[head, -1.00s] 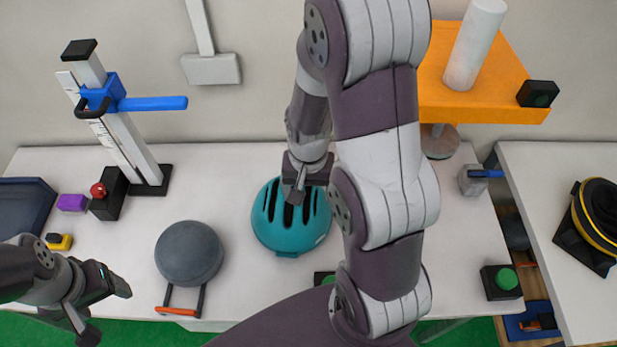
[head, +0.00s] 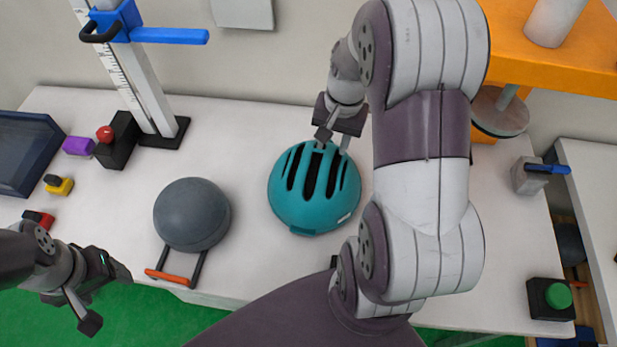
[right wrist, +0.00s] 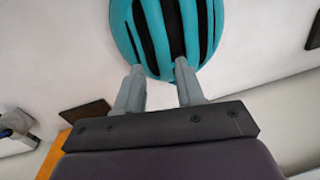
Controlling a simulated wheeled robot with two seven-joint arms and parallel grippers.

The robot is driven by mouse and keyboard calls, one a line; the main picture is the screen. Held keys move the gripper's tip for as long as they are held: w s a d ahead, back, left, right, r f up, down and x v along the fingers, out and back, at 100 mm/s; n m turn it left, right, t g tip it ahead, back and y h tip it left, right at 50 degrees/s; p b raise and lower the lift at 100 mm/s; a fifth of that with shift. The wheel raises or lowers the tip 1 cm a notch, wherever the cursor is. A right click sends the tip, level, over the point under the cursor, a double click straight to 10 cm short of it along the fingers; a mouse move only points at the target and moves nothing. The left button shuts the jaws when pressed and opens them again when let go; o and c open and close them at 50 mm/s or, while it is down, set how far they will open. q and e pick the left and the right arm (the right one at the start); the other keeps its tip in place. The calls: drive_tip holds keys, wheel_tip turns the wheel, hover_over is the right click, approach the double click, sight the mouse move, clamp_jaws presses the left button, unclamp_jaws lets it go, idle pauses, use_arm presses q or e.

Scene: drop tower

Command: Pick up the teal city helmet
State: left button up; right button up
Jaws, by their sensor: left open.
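The teal helmet (head: 314,205), with dark vent slots, rests on the white table in the middle of the head view. My right gripper (head: 333,140) is at the helmet's far edge. In the right wrist view its two fingers (right wrist: 157,75) are spread apart, with their tips at the near edge of the teal helmet (right wrist: 195,30). I cannot tell whether they touch it. My left gripper (head: 108,298) is open and empty at the lower left, off the table's front edge.
A grey dome with an orange handle (head: 192,215) stands left of the helmet. A measuring post with a blue slider (head: 140,75) stands at the back left. An orange platform (head: 540,50) is at the back right, a green button (head: 558,295) at the front right.

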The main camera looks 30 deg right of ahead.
sight(326, 163)
drive_tip(key=f, duration=0.6)
drive_tip(key=w+f, duration=0.1)
drive_tip(key=f, duration=0.2)
drive_tip(key=shift+a, duration=0.35)
clamp_jaws()
